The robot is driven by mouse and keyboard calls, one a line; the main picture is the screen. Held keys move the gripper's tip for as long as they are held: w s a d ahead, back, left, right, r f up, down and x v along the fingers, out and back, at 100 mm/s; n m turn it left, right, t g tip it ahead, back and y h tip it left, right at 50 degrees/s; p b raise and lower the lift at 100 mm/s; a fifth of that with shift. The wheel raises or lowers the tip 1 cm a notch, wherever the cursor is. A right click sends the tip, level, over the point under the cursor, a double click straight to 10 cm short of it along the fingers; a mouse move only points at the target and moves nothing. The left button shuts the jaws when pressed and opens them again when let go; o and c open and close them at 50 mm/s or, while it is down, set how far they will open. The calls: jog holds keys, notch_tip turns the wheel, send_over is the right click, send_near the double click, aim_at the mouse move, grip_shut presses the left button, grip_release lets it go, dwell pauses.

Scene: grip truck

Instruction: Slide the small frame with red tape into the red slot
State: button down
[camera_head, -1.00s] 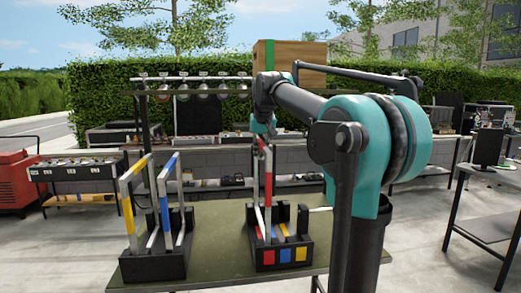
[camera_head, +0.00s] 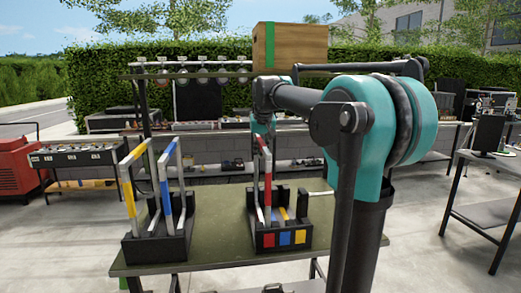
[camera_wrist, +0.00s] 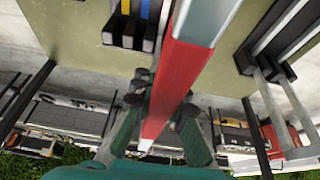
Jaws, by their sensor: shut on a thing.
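The small frame with red tape (camera_head: 267,172) stands nearly upright in my gripper (camera_head: 263,127), which is shut on its top part. In the wrist view my gripper (camera_wrist: 160,112) closes around the red-taped bar (camera_wrist: 178,88). The black slotted holder (camera_head: 304,239) on the table has red, blue and yellow labels on its front. The frame's lower end is at the left slot, behind the red label (camera_head: 269,241). It appears to reach between the holder's walls, but how deep I cannot tell. In the wrist view the holder (camera_wrist: 108,32) shows at the upper left.
A second black holder (camera_head: 157,250) to the left carries a yellow-taped frame (camera_head: 129,195) and a blue-taped frame (camera_head: 165,190). Both holders stand on a green table (camera_head: 226,240) with bare room between them. A wooden box (camera_head: 295,45) is on the shelf behind.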

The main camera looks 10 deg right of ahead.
jog(key=shift+f, duration=0.3)
dwell(0.5)
jog(key=c, duration=1.5)
grip_release()
jog(key=shift+o, duration=0.2)
